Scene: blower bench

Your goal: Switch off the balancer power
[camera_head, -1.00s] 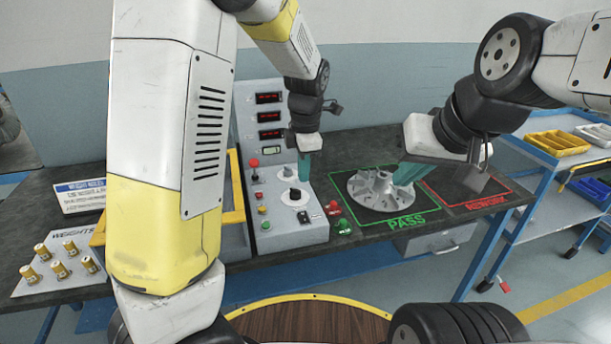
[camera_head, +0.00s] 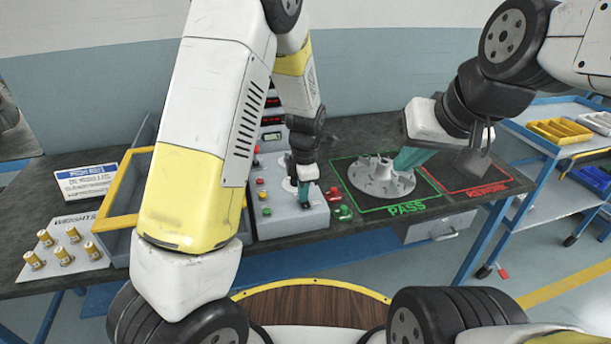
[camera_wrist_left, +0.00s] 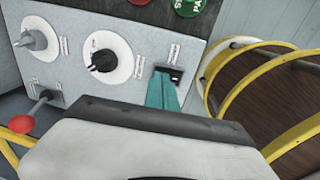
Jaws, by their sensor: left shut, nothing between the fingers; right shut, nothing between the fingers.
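The balancer's grey control box (camera_head: 290,220) stands on the bench with buttons and dials on its sloped top. My left gripper (camera_head: 304,204) is shut and empty, pointing down at the front right part of that top. In the left wrist view, its teal fingertips (camera_wrist_left: 164,80) are at a small black rocker switch (camera_wrist_left: 175,76) and cover part of it; I cannot tell whether they touch. A black knob on a white dial (camera_wrist_left: 104,60) is beside it. My right gripper (camera_head: 402,168) is shut and empty at the grey impeller (camera_head: 376,180) on the green PASS square.
A red-knobbed lever (camera_wrist_left: 24,124) and a grey knob (camera_wrist_left: 36,40) are also on the panel. Red and green PASS buttons (camera_head: 342,212) stand just right of the box. Brass weights (camera_head: 73,235) stand at the left. A blue cart (camera_head: 570,160) is at the right.

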